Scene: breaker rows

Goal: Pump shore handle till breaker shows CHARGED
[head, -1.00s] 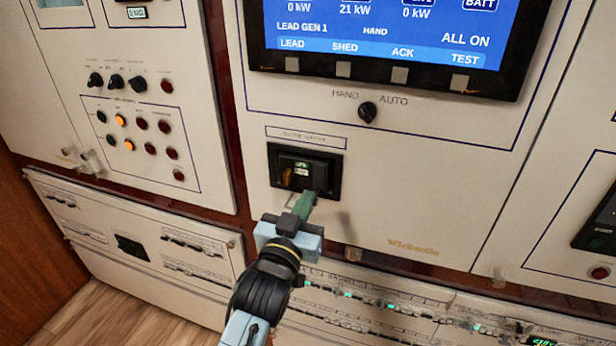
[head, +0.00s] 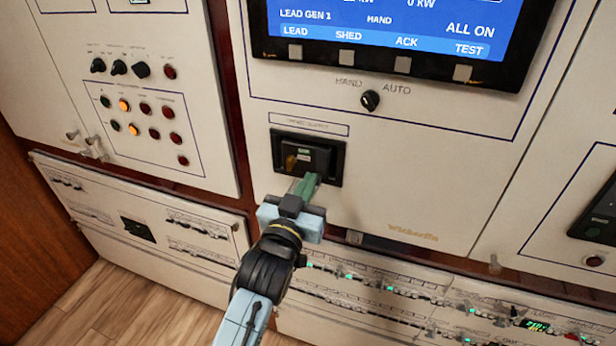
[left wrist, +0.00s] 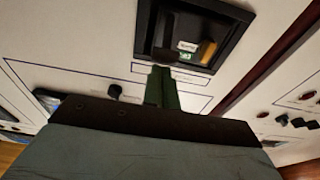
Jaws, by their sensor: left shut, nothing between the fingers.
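The shore breaker (head: 336,178) is a black recessed unit in the cream panel, below the HAND/AUTO knob. It has a dark handle (head: 318,157) and an orange piece (head: 291,162). In the left wrist view the breaker (left wrist: 240,27) is at the top, with a small white-and-green window (left wrist: 187,46) whose words I cannot read. My left gripper (head: 308,182) is shut and empty, its green fingertips at the breaker's lower edge, just under the handle. The fingertips also show in the left wrist view (left wrist: 162,82). I cannot tell whether they touch the handle. My right gripper is out of view.
A blue display (head: 390,30) with a row of buttons is above the knob (head: 370,100). A panel of lamps and switches (head: 140,120) is to the left.

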